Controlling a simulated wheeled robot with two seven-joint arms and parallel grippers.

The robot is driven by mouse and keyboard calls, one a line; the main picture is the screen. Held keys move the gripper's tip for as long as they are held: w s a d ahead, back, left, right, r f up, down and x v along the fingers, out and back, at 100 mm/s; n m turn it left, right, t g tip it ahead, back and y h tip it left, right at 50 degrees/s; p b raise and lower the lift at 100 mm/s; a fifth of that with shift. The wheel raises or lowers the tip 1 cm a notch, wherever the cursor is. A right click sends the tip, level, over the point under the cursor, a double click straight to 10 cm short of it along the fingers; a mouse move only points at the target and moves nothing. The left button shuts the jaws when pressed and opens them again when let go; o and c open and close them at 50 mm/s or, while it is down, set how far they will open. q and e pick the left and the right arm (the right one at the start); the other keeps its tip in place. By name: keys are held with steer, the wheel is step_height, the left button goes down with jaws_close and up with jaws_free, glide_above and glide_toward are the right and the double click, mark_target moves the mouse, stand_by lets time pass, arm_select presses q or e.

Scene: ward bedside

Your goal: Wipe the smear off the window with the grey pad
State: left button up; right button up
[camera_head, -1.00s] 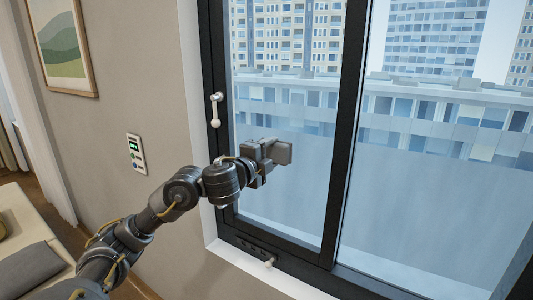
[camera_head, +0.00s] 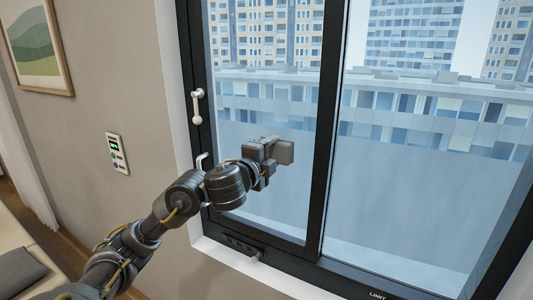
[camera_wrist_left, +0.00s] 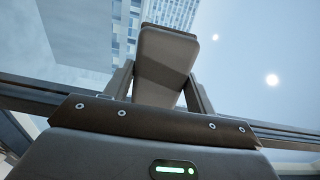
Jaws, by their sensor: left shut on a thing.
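My left gripper (camera_head: 266,160) is shut on the grey pad (camera_head: 285,152) and holds it up in front of the left window pane (camera_head: 270,215). In the left wrist view the pad (camera_wrist_left: 166,55) sits between the two fingers of the gripper (camera_wrist_left: 162,85), with glass and buildings beyond it. I cannot tell whether the pad touches the glass. I cannot make out a smear on the pane; the pad and gripper cover part of it. My right gripper is not in view.
A dark mullion (camera_head: 325,130) stands right of the pad. A white window handle (camera_head: 197,105) is on the left frame. A small latch (camera_head: 257,257) is on the bottom frame. A wall panel (camera_head: 117,152) and a picture (camera_head: 38,45) are on the left.

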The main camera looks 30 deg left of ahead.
arm_select(q)
steer(key=a, duration=0.3)
steer(key=shift+a+p, duration=0.25)
steer(key=shift+p, duration=0.05)
stand_by(0.3)
steer(key=a, duration=0.3)
steer(key=shift+s+a, duration=0.1)
steer(key=shift+a, duration=0.1)
steer(key=a, duration=0.3)
steer(key=shift+a, duration=0.25)
